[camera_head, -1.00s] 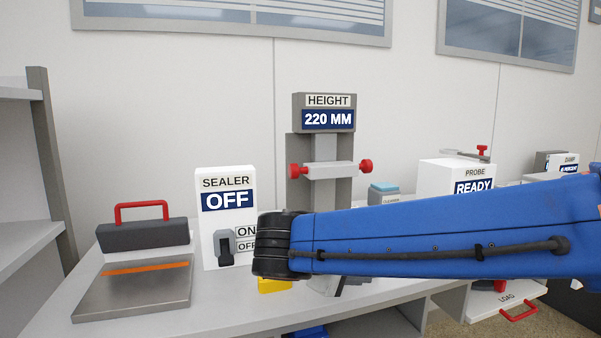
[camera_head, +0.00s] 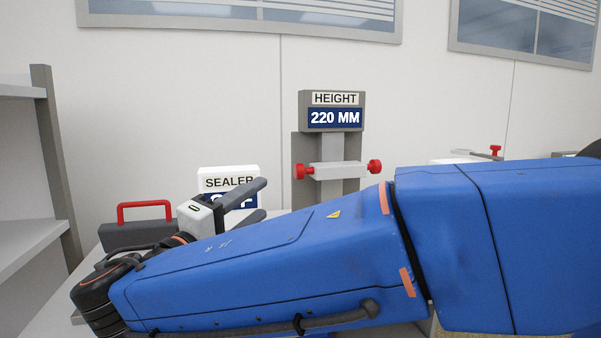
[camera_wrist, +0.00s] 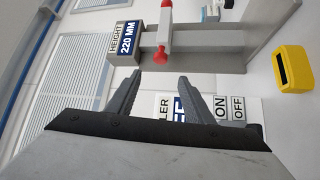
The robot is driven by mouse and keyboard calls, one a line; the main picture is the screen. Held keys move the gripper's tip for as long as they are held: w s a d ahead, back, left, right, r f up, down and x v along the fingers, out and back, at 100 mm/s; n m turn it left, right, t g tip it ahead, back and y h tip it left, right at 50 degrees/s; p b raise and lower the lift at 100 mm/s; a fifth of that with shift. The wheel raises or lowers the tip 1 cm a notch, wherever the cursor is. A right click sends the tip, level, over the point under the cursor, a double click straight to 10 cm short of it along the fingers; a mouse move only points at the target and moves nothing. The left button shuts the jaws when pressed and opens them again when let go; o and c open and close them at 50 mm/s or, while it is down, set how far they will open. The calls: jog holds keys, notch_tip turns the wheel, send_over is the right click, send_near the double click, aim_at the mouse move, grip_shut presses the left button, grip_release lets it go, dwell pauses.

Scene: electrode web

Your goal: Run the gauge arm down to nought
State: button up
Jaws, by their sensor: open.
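The height gauge (camera_head: 333,112) stands at the back of the bench, and its display reads 220 MM. Its light grey arm (camera_head: 338,170) is a crossbar with red knobs at both ends, high on the grey column. The gauge also shows sideways in the wrist view, with its display (camera_wrist: 126,38), arm (camera_wrist: 152,38) and a red knob (camera_wrist: 160,57). My gripper (camera_head: 262,200) is left of the gauge, in front of the sealer sign. In the wrist view my gripper (camera_wrist: 158,85) has its fingers apart with nothing between them. It is apart from the gauge arm.
The sealer box (camera_head: 228,180) is behind my gripper, partly hidden. The sealer's red handle (camera_head: 145,205) is at the left. A yellow holder (camera_wrist: 293,67) shows in the wrist view. A grey shelf (camera_head: 25,170) stands at the far left. My blue arm hides much of the bench.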

aim_at(296, 173)
jog(key=x, duration=1.6)
jog(key=shift+w+d, duration=0.15)
jog(key=shift+w, duration=0.1)
jog(key=shift+c, duration=0.2)
grip_shut()
notch_tip(296, 173, down, 9)
jog(key=shift+r, duration=0.2)
jog(key=shift+o, duration=0.2)
grip_release()
jog(key=v, duration=1.7)
jog(key=shift+s, duration=0.2)
